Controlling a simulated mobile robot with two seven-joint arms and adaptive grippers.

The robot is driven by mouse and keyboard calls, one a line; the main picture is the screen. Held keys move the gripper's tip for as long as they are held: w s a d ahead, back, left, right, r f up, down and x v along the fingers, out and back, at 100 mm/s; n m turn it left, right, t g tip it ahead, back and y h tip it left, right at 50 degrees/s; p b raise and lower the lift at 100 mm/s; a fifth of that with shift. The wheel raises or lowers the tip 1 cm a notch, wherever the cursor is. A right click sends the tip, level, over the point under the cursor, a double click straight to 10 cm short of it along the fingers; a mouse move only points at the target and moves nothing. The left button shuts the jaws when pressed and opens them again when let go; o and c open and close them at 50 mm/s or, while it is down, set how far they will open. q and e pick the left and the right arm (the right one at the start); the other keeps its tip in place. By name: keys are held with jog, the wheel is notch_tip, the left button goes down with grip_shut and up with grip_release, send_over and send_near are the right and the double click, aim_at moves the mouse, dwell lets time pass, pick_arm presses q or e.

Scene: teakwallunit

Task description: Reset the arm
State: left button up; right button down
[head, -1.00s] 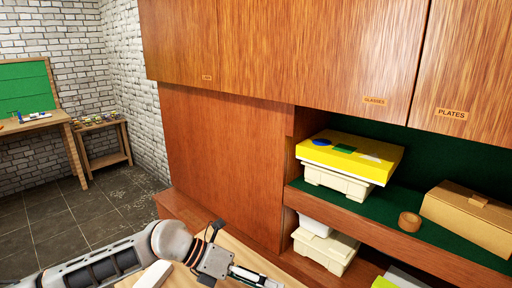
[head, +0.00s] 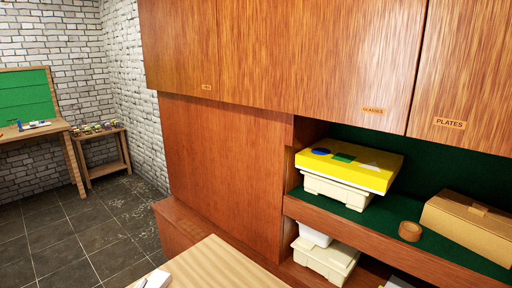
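Neither of my grippers shows in the head view now, and no part of either arm is visible. The teak wall unit (head: 222,170) fills the middle and right. Its upper doors carry small labels, one reading PLATES (head: 450,123) and one reading GLASSES (head: 373,111).
A light wooden surface (head: 222,264) with a white item (head: 153,279) is at the bottom. The open shelf holds a yellow box (head: 350,169) on a cream bin, a tape roll (head: 410,227) and a cardboard box (head: 468,222). A workbench (head: 62,133) and side table (head: 104,155) stand far left, with clear floor before them.

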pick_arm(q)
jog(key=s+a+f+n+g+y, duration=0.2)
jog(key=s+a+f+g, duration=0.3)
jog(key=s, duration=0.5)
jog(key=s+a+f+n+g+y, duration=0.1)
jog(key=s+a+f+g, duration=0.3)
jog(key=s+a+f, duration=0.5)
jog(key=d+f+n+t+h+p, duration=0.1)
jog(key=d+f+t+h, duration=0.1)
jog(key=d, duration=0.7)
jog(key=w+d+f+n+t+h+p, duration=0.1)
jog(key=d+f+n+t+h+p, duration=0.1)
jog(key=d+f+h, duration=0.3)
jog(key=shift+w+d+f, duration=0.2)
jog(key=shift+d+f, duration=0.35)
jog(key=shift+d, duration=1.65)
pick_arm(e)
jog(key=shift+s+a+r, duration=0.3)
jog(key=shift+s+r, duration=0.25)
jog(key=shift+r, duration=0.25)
